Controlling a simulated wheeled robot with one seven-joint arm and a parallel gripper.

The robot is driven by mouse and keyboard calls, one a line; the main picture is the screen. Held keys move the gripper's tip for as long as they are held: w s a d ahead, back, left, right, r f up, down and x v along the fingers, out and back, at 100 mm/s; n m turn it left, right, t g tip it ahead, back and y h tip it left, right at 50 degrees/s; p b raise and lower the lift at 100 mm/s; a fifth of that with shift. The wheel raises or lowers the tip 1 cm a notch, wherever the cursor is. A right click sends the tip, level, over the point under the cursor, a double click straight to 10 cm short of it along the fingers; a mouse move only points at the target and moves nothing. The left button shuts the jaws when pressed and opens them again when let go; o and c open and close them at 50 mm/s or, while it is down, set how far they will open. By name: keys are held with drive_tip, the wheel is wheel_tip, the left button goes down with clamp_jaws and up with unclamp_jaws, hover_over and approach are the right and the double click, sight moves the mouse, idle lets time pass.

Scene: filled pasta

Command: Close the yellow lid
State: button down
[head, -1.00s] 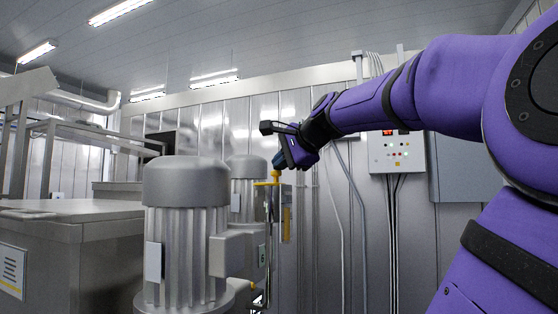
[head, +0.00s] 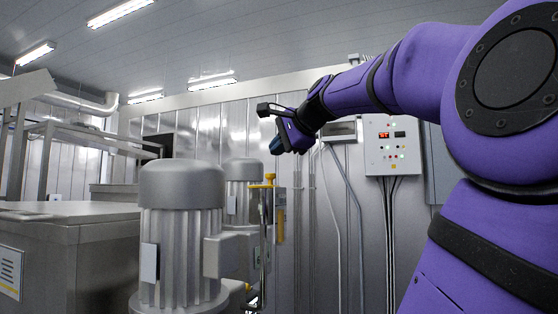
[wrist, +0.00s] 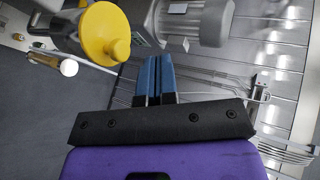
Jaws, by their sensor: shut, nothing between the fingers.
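The round yellow lid (wrist: 104,34) has a knob and shows at the upper left of the wrist view. It sits at the end of a grey cylinder (wrist: 68,30); I cannot tell if it is fully seated. In the head view a small yellow part (head: 265,184) shows on a thin post beside the motors; I cannot tell if it is the lid. My gripper (wrist: 154,62) has blue fingers, shut together and empty, to the right of and apart from the lid in the wrist view. In the head view my gripper (head: 276,147) is above the yellow part, clear of it.
A large grey ribbed motor (head: 182,240) stands in front, with another motor (head: 241,192) behind it. A steel cabinet (head: 70,250) is at the left. A control box (head: 392,145) hangs on the back wall. A white-ended cylinder (wrist: 68,67) lies near the lid.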

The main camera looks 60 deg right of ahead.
drive_tip(key=f+v, duration=0.1)
drive_tip(key=v, duration=0.8)
drive_tip(key=shift+s, duration=0.25)
